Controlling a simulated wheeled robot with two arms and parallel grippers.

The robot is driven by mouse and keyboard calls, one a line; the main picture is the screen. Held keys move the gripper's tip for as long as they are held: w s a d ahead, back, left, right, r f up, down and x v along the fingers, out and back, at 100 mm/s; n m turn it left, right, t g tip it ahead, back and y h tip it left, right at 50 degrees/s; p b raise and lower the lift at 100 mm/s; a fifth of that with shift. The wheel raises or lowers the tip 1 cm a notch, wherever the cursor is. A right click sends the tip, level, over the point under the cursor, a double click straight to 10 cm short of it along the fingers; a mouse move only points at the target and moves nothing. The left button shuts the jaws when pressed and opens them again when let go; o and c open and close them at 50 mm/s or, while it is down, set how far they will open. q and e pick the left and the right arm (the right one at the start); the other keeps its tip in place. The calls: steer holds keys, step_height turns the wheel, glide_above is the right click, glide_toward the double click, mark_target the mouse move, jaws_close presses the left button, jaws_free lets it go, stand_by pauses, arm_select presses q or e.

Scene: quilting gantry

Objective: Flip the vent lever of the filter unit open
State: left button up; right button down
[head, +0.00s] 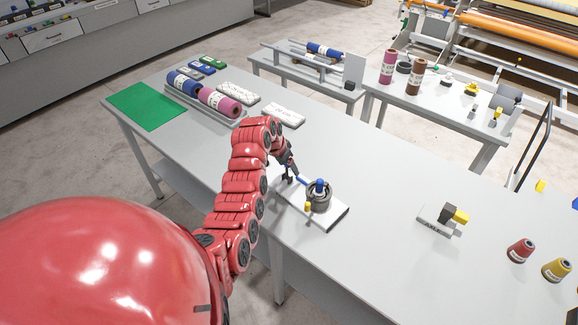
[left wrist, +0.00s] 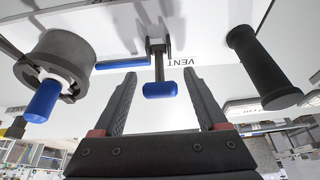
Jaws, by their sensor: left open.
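The filter unit (head: 319,203) stands on a white base plate on the grey table, a grey round housing with a blue knob on top. In the left wrist view its housing (left wrist: 66,58) is at the left. A dark lever with a blue grip (left wrist: 160,89) sits by the printed word VENT and appears between my finger tips in the picture. My left gripper (left wrist: 161,77) is open, its fingers on either side of that lever; I see no clear contact. In the head view my left gripper (head: 287,172) is small and partly hidden beside the unit. My right gripper is not in view.
A blue bar (left wrist: 122,65) lies between the housing and the lever. A black cylindrical handle (left wrist: 262,66) stands to the right in the wrist view. A yellow-knobbed fixture (head: 440,217) and thread cones (head: 520,250) are further right on the table.

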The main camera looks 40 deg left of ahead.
arm_select(q)
steer(key=shift+x, duration=1.05)
jaws_close()
stand_by(0.8)
